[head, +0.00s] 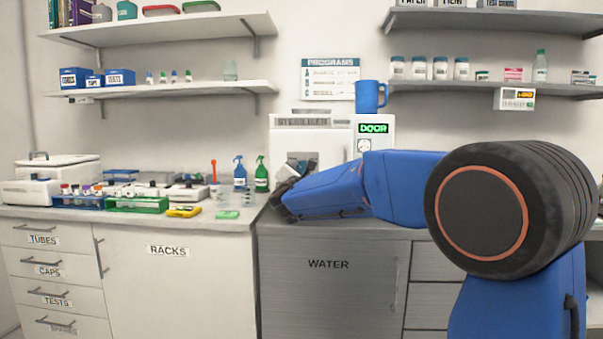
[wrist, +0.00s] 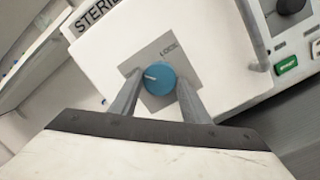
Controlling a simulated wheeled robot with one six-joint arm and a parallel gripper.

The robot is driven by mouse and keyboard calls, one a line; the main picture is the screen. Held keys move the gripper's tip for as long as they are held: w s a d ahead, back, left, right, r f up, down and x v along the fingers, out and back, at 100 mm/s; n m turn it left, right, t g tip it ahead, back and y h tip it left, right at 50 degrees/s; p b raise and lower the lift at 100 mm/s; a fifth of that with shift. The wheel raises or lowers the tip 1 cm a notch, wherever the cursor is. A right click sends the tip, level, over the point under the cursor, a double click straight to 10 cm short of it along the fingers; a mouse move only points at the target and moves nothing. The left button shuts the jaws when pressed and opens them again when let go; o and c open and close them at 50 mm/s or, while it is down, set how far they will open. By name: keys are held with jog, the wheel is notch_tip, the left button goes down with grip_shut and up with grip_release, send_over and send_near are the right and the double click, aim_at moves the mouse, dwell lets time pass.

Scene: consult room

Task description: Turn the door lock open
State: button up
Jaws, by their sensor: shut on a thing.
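The sterilizer (head: 284,140) is a white box on the counter with a green-lit DOOR display (head: 373,128) on its right panel. Its door lock (wrist: 160,79) is a round blue knob with a white pointer mark, on a grey plate labelled LOCK in the wrist view. The pointer points to the left in that view. My gripper (wrist: 158,92) has its two fingers on either side of the knob and is shut on it. In the head view my gripper (head: 283,188) is in front of the sterilizer's door, and the arm hides the knob there. The door looks closed.
A blue mug (head: 371,96) stands on top of the sterilizer. A green spray bottle (head: 262,174) and a blue spray bottle (head: 240,173) stand to its left. Racks and small devices fill the left counter. Shelves hang above.

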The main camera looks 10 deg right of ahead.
jog(key=shift+n, duration=0.7)
jog(key=shift+f, duration=0.1)
jog(key=o, duration=1)
jog(key=shift+o, duration=0.2)
jog(key=v, duration=1.7)
jog(key=shift+s, duration=0.25)
jog(key=shift+d, duration=0.1)
